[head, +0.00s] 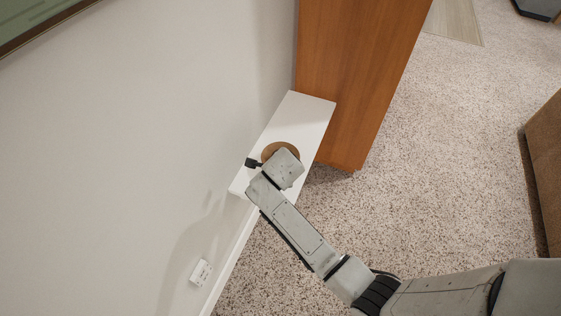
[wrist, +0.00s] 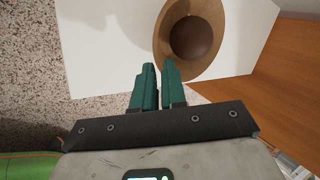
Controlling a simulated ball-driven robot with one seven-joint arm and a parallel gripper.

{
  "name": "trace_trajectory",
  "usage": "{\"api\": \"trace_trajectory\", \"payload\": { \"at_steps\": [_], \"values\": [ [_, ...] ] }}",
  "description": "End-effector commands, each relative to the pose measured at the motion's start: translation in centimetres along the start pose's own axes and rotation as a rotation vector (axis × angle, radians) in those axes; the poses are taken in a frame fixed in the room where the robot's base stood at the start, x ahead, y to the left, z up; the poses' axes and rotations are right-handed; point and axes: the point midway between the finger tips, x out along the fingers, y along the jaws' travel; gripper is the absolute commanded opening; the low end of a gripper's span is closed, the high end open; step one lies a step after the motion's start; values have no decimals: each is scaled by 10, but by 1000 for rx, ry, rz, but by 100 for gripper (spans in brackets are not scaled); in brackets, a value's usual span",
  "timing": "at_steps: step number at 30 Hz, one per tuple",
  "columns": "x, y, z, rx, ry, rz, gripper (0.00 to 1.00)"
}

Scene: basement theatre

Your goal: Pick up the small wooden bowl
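The small wooden bowl (wrist: 218,14) is light brown with a dark round inside. In the head view the bowl (head: 268,152) is on the white shelf (head: 305,108), partly hidden by my arm. In the wrist view my gripper (wrist: 159,66) has its two green fingers close together at the bowl's near left rim. One finger overlaps the bowl and the other is outside it, with the rim in the narrow gap between them. The fingers look shut on the rim. I cannot tell whether the bowl is lifted off the shelf.
The white shelf (wrist: 100,60) runs along the pale wall (head: 130,130). A tall orange-brown wooden cabinet (head: 350,70) stands at its far end. Speckled carpet (head: 440,160) lies open to the right. A brown piece of furniture (head: 545,160) is at the right edge. A wall outlet (head: 200,272) is low at left.

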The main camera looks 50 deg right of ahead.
Motion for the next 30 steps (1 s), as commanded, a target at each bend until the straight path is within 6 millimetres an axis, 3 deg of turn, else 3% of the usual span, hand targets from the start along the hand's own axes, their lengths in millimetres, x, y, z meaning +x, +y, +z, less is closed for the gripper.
{"api": "trace_trajectory", "payload": {
  "at_steps": [4,9,16,21,30],
  "values": [
    [25,1,2,1,2,2,11],
    [39,0,1,2,1,1,11],
    [40,0,1,0,0,0,11],
    [40,0,1,0,0,1,0],
    [39,-1,2,0,0,0,0]
  ]
}}
